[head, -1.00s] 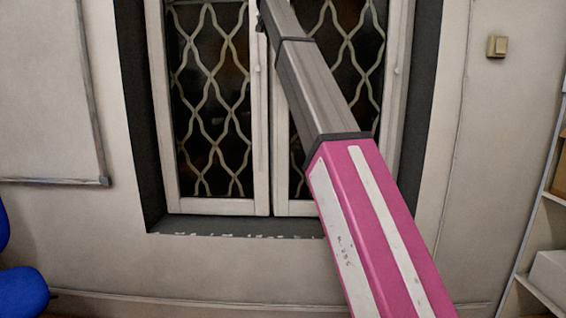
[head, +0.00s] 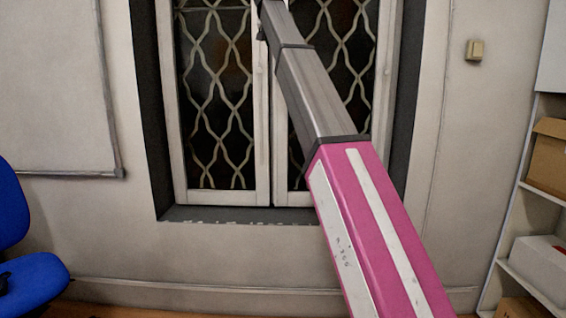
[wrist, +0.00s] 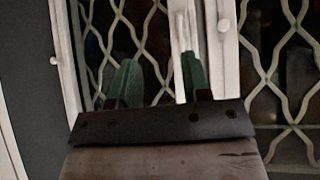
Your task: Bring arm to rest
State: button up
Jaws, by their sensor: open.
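My arm (head: 372,235), pink with white stripes and a grey forearm, reaches up and away across the head view in front of the window. My gripper (wrist: 160,80) shows in the wrist view with two green fingers apart and nothing between them. It points at the window's white frame and patterned grille. In the head view the gripper itself is hidden or beyond the top edge.
A barred window (head: 215,100) is set in the wall ahead. A blue chair (head: 30,275) stands at the lower left, below a whiteboard (head: 50,90). At the right are shelves (head: 535,195) with a cardboard box (head: 549,158) and a white box (head: 541,262).

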jog(key=d+f+n+g, duration=0.1)
jog(key=d+f, duration=0.2)
jog(key=f, duration=1.1)
jog(key=d+f+g, duration=0.1)
jog(key=d+f, duration=0.1)
jog(key=f, duration=1.1)
jog(key=d+f+n+g, duration=0.1)
jog(key=d+f, duration=0.2)
jog(key=f, duration=1.1)
jog(key=s+d+f+g, duration=0.1)
jog(key=s+d+f, duration=0.15)
jog(key=f, duration=0.55)
jog(key=s+d+f, duration=0.2)
jog(key=s+f, duration=0.2)
jog(key=f, duration=0.4)
jog(key=s+d+f+g, duration=0.1)
jog(key=s+d+f, duration=0.15)
jog(key=f, duration=0.55)
jog(key=s+d+f+g+y, duration=0.1)
jog(key=s+d+f, duration=0.2)
jog(key=s+f, duration=0.9)
jog(key=s+d+f+g+y, duration=0.1)
jog(key=s+d+f, duration=0.3)
jog(key=s+f, duration=0.8)
jog(key=shift+s+f+g, duration=0.2)
jog(key=shift+s+g, duration=0.5)
jog(key=shift+g, duration=0.1)
